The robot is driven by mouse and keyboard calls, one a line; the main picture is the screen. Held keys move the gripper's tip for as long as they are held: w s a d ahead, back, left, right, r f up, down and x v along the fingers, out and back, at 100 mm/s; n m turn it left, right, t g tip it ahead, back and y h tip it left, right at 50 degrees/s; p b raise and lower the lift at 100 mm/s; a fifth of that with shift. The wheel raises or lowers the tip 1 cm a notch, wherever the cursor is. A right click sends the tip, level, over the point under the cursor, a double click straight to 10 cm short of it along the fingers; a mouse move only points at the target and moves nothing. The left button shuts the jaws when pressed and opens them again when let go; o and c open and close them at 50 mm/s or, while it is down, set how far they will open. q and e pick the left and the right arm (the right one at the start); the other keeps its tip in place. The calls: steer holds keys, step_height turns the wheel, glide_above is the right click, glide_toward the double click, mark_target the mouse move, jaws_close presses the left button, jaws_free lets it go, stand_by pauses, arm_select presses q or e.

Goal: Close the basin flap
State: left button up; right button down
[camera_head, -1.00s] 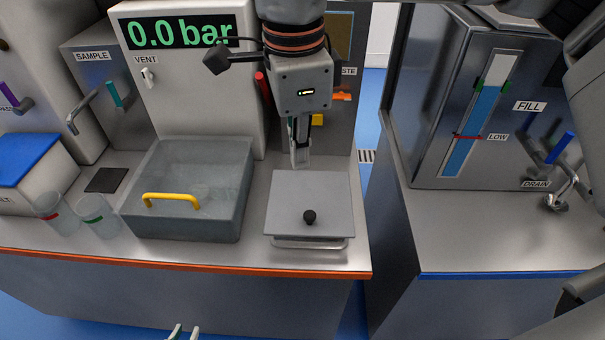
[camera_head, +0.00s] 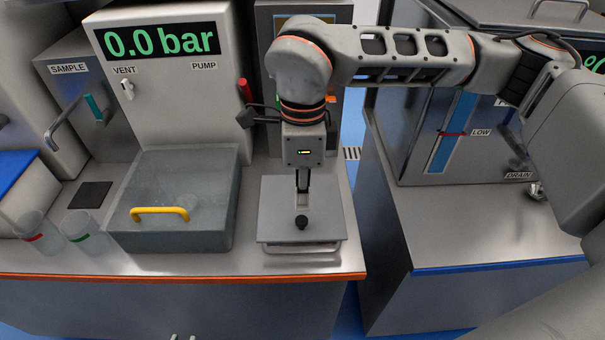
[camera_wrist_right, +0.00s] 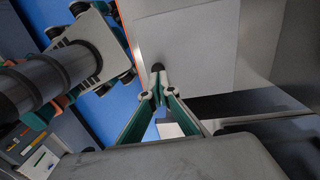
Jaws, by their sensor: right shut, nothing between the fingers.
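The basin flap, a grey square plate (camera_head: 330,208) with a black knob (camera_head: 301,223) near its front edge, appears to lie flat on the counter. A pale bar handle (camera_head: 302,247) runs along its front. My right gripper (camera_head: 302,202) is shut and empty, pointing down over the flap just behind the knob. I cannot tell whether it touches. In the right wrist view my fingertips (camera_wrist_right: 157,80) meet in front of a grey panel (camera_wrist_right: 190,40). Two pale tips at the bottom edge of the head view may be my left gripper.
A grey see-through tub (camera_head: 180,240) with a yellow handle (camera_head: 160,214) stands left of the flap. Two clear cups (camera_head: 78,232) are further left. The 0.0 bar cabinet (camera_head: 170,95) stands behind. A gap separates the right-hand counter (camera_head: 460,235).

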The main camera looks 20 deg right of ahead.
steer(key=shift+s+f, duration=0.1)
steer(key=shift+f, duration=1.2)
steer(key=shift+f, duration=0.1)
